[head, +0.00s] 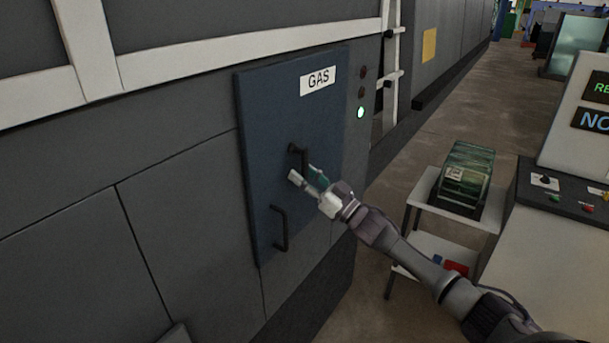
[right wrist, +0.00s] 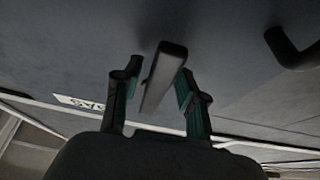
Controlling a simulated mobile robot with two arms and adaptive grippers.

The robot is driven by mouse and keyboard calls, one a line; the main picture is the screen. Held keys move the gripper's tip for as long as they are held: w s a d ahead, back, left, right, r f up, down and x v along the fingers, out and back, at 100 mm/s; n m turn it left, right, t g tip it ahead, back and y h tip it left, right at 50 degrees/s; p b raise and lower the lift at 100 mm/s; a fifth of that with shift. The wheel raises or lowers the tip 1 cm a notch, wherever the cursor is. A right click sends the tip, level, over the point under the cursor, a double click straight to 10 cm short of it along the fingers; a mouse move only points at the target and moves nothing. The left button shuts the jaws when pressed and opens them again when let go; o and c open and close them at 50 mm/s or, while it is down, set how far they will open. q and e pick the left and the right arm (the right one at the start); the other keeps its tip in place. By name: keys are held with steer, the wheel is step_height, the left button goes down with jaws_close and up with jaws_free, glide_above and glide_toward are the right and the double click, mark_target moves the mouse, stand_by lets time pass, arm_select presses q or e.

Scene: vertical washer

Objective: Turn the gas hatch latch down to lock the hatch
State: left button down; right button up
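The gas hatch (head: 265,110) is a dark blue panel with a white GAS label, lying against the grey machine wall. Its black latch (head: 297,150) sits mid-panel, its lower part partly hidden by my gripper. My right gripper (head: 305,173) is at the latch, coming from the lower right. In the right wrist view, the latch bar (right wrist: 163,78) lies between the two spread fingers of the gripper (right wrist: 157,90), with a visible gap on at least the left side. Whether a finger touches it, I cannot tell. My left gripper is not in view.
A fixed-looking black handle (head: 281,230) is lower on the hatch; a dark handle also shows in the right wrist view (right wrist: 290,50). A green light (head: 360,112) glows beside the hatch. A small white table (head: 425,190) with a green-topped box and a control console (head: 560,215) stand right.

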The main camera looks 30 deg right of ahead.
stand_by(0.3)
steer(key=shift+s+d+f, duration=0.2)
steer(key=shift+s+f, duration=0.05)
steer(key=shift+s, duration=0.1)
steer(key=v, duration=1.1)
steer(key=shift+r, duration=0.1)
